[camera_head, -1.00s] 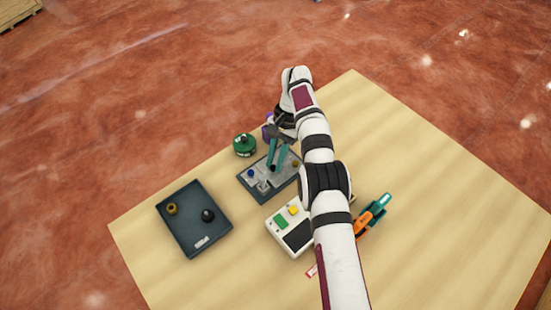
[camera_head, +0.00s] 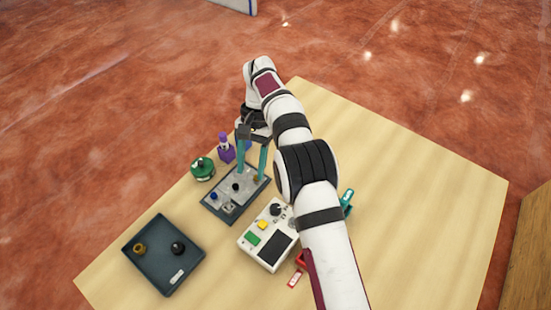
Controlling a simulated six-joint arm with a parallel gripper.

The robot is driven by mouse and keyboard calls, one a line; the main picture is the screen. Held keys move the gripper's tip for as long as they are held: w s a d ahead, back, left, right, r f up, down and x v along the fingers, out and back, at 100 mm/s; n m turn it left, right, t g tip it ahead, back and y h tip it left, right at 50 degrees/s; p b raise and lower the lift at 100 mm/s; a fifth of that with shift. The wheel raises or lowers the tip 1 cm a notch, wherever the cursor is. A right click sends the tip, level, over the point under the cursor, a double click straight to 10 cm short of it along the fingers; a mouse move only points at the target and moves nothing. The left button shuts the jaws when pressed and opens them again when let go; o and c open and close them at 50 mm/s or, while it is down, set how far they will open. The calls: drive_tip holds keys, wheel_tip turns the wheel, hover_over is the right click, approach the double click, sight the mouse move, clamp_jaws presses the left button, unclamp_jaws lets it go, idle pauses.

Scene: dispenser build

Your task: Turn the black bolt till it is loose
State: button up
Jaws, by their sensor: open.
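The black bolt (camera_head: 236,187) stands in the grey metal plate (camera_head: 222,190) of a dark base (camera_head: 210,217), between a blue bolt (camera_head: 213,196) and a brass-coloured piece (camera_head: 259,179). My gripper (camera_head: 251,175) points down over the plate's upper right part with its teal fingers spread open. Nothing is between them. The left fingertip appears just above the black bolt in the picture, and I cannot tell the height gap. The right fingertip is near the brass-coloured piece and partly covers it. The black bolt's head is in plain view; its seating depth cannot be told.
A dark tray (camera_head: 165,283) at left holds a brass ring and a black knob. A green round container (camera_head: 202,170) and a purple bottle (camera_head: 225,147) stand behind the base. A white device (camera_head: 256,254) with buttons is in front.

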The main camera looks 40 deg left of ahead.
drive_tip(key=w+d+r, duration=0.3)
drive_tip(key=d+r, duration=0.1)
drive_tip(key=d, duration=0.2)
drive_tip(key=shift+w+d+r, duration=0.15)
drive_tip(key=shift+w, duration=0.1)
drive_tip(key=s+a+r+m+t+y, duration=0.1)
drive_tip(key=s+a+r+m+y, duration=0.2)
drive_tip(key=m, duration=0.7)
drive_tip(key=m+y, duration=0.2)
approach(236, 186)
drive_tip(key=x, duration=0.7)
drive_tip(key=shift+s+a+f, duration=0.15)
drive_tip(key=shift+a+f, duration=0.1)
clamp_jaws()
